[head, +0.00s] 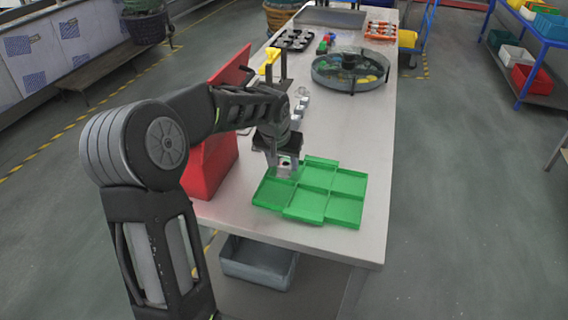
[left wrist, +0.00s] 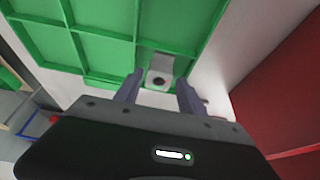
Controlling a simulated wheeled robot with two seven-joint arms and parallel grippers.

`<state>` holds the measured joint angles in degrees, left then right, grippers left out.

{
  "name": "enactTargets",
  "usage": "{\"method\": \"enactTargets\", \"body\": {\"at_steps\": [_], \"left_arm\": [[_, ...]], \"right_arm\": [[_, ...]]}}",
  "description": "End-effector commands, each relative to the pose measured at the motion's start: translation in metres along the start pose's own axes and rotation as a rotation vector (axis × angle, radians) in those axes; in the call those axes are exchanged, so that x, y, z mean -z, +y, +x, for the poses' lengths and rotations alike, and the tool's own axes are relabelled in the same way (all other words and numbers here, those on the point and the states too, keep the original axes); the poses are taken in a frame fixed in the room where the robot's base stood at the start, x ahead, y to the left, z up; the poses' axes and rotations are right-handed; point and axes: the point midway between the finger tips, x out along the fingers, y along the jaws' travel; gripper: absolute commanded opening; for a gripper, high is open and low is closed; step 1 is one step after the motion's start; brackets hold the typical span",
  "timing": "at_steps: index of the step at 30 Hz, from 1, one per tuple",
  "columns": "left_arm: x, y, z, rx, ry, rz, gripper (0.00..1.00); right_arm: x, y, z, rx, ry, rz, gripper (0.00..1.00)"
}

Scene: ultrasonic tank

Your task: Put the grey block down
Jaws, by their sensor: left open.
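The grey block (left wrist: 160,70), with a dark round hole, sits at the edge compartment of the green divided tray (left wrist: 100,52) in the left wrist view. My left gripper (left wrist: 159,90) is open, with one fingertip to each side of the block in that view. In the head view the left gripper (head: 284,168) is over the back left corner of the green tray (head: 318,189), and it mostly hides the block. I cannot tell whether the fingers touch the block. My right gripper is not in view.
A red bin (head: 211,165) stands left of the tray, close to my left arm. A round dark tank (head: 350,87) stands farther back on the table. Several small grey parts (head: 300,105) are behind the gripper. The tabletop (head: 340,135) right of them is clear.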

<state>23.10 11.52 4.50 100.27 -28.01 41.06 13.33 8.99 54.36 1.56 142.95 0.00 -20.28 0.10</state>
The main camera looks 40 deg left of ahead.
Motion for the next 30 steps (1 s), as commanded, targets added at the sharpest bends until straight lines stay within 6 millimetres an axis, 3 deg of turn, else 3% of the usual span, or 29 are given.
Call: {"method": "enactTargets", "body": {"at_steps": [15,20,30], "left_arm": [[0.000,0.000,-0.096,-0.001,0.003,0.001,0.47],[0.000,0.000,-0.106,0.000,0.001,0.001,0.47],[0.000,0.000,-0.107,0.000,0.000,0.001,0.47]], "right_arm": [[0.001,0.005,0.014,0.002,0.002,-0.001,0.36],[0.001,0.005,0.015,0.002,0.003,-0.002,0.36],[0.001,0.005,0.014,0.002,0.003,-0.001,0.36]]}}
